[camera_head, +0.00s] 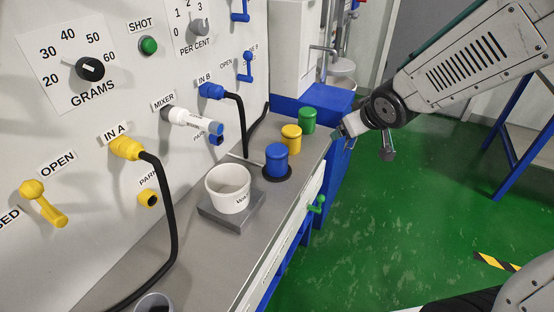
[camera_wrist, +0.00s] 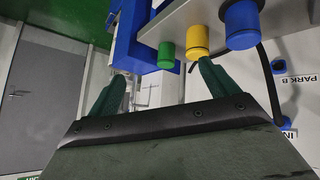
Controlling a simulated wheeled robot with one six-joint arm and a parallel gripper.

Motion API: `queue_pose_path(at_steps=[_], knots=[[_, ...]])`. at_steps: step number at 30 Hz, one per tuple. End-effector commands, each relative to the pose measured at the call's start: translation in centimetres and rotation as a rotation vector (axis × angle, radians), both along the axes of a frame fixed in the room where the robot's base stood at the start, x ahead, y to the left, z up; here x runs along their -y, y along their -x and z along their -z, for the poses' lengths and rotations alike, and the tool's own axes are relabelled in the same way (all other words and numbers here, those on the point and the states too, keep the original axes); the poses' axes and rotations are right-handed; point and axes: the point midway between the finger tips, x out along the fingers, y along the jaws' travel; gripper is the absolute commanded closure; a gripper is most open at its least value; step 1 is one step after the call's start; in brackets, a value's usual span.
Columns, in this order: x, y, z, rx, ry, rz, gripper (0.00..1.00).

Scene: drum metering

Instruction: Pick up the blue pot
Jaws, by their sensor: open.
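The blue pot (camera_head: 277,158) stands upright on a dark round base on the grey counter, nearest of a row of three pots. It also shows in the wrist view (camera_wrist: 241,25) at the upper right. My gripper (camera_head: 339,131) is at the counter's right edge, beside the green pot and apart from the blue pot. In the wrist view, my gripper (camera_wrist: 162,78) has its two dark green fingers spread wide with nothing held between them. The right finger overlaps the view just below the yellow pot.
The yellow pot (camera_head: 291,138) and green pot (camera_head: 307,120) stand behind the blue pot. A white cup (camera_head: 228,188) sits on a grey block in front of it. The panel (camera_head: 110,105) with hoses and valves borders the counter's left. Green floor (camera_head: 390,235) is open at right.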

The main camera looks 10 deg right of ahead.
Motion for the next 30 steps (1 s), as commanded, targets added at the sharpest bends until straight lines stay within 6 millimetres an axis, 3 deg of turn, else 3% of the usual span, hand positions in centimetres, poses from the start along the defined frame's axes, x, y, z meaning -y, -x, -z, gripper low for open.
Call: queue_pose_path(at_steps=[1,3,6,12,19,30], knots=[[-1.2,-1.8,1.9,0.034,-0.018,-0.062,0.14],[-3.4,-3.8,3.7,0.098,-0.061,-0.157,0.14],[-6.7,-5.5,6.4,0.175,-0.15,-0.29,0.14],[-11.8,-5.8,9.8,0.271,-0.341,-0.476,0.14],[-14.1,-5.3,11.1,0.309,-0.449,-0.555,0.14],[-17.2,-7.9,12.9,0.313,-0.456,-0.56,0.14]])
